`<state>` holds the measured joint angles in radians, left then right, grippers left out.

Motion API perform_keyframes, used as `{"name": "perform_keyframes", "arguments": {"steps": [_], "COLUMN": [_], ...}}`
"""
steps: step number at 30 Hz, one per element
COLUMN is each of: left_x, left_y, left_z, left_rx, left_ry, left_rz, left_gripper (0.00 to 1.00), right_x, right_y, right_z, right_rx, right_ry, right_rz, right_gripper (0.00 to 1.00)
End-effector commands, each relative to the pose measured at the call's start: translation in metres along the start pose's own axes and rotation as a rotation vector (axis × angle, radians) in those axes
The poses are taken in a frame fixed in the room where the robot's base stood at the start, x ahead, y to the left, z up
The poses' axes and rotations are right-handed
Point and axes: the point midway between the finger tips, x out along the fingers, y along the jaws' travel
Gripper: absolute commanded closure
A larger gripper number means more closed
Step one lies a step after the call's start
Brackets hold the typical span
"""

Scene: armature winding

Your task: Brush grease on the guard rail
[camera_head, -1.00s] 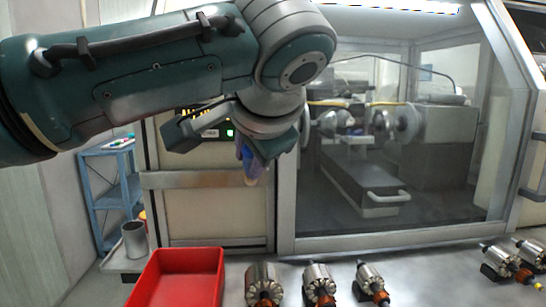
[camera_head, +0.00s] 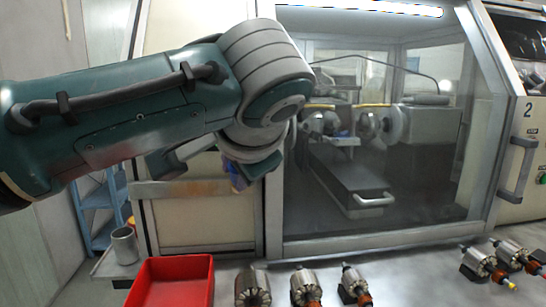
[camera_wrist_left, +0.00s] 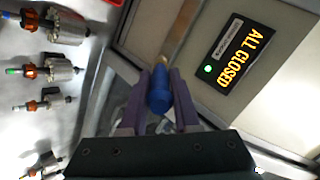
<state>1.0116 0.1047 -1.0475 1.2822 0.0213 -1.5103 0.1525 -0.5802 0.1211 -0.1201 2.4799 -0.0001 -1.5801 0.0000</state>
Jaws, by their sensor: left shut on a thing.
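My left gripper (camera_wrist_left: 158,98) is shut on a blue-handled brush (camera_wrist_left: 160,90), which lies between its purple fingers in the left wrist view. The brush's tan far end points up and away, toward the machine front. In the head view, my left gripper (camera_head: 236,176) is mostly hidden behind the wrist, with a little blue showing. A horizontal metal rail (camera_head: 185,188) crosses the machine's front panel just behind and left of the gripper; it may be the guard rail. I cannot tell whether the brush touches it. My right gripper is not in view.
A red tray (camera_head: 175,280) and several armatures (camera_head: 305,286) stand on the bench below. A grey cup (camera_head: 124,245) is at the left. The machine's glass door (camera_head: 390,215) is closed. A panel (camera_wrist_left: 232,58) reads "ALL CLOSED" with a green light.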

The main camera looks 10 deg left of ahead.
Motion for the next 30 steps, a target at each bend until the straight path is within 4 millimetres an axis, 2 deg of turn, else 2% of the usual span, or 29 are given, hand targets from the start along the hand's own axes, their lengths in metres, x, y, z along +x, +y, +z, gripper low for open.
{"name": "perform_keyframes", "arguments": {"steps": [5, 12, 20, 30], "left_x": [0.000, 0.002, 0.004, 0.005], "left_y": [-0.004, -0.017, -0.022, -0.036], "left_z": [0.005, 0.022, 0.032, 0.056], "left_rx": [0.000, 0.000, -0.001, 0.000], "left_ry": [0.000, -0.002, -0.001, -0.001], "left_rz": [0.000, 0.000, -0.003, -0.002], "left_gripper": [1.00, 1.00, 1.00, 1.00], "right_x": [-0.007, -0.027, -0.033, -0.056], "right_y": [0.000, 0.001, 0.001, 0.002], "right_z": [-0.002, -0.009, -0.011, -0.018], "right_rx": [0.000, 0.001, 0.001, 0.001], "right_ry": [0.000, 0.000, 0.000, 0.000], "right_rz": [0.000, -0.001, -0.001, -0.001], "right_gripper": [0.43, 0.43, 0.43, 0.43]}}
